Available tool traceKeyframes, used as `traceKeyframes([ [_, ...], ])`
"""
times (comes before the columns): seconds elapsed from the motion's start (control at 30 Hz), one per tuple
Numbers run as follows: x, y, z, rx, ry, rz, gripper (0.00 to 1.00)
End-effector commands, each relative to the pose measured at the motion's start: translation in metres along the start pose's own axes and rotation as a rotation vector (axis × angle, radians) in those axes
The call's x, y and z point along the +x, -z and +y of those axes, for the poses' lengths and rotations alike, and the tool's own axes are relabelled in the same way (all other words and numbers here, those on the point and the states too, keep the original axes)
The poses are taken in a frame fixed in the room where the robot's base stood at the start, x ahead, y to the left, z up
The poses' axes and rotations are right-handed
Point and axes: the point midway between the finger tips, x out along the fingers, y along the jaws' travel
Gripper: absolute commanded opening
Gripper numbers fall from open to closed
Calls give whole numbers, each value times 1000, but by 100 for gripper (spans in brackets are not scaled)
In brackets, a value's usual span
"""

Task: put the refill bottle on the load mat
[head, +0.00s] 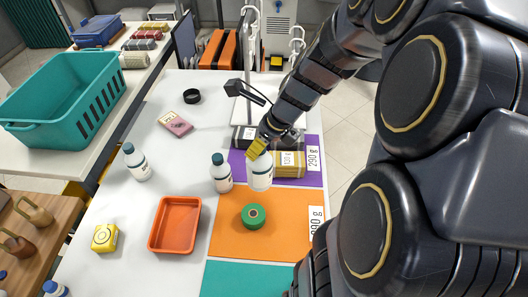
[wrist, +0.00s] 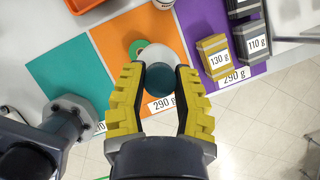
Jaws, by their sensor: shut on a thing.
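My gripper (head: 262,147) is shut on a white bottle (head: 261,173) with a teal cap. In the wrist view the cap (wrist: 159,78) sits between the yellow fingertips of my gripper (wrist: 159,72). The bottle looks upright near the border of the orange mat (head: 228,240) and the purple mat (head: 237,172); its height above them is hard to tell. A teal mat (head: 245,280) lies nearest. No mat is marked as the load mat by name; cards reading 290 g lie on the orange and purple mats. A similar bottle (head: 221,175) stands left of the held one.
A green roll (head: 253,216) sits on the orange mat. A yellow 130 g block (head: 289,170) and a dark 110 g block (wrist: 249,40) are on the purple mat. An orange tray (head: 175,225), another bottle (head: 138,165) and a yellow box (head: 105,238) stand left.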

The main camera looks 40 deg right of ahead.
Motion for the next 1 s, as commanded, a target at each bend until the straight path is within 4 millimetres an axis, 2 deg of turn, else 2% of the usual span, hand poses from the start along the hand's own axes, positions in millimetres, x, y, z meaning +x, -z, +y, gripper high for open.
traceKeyframes([
  [0.17,20,-11,-18,-1,-3,0,0],
  [0.5,69,-39,-70,0,-1,-1,0],
  [0.7,105,-41,-88,0,-3,0,0],
  [1.0,125,-43,-99,-1,-1,-1,0],
])
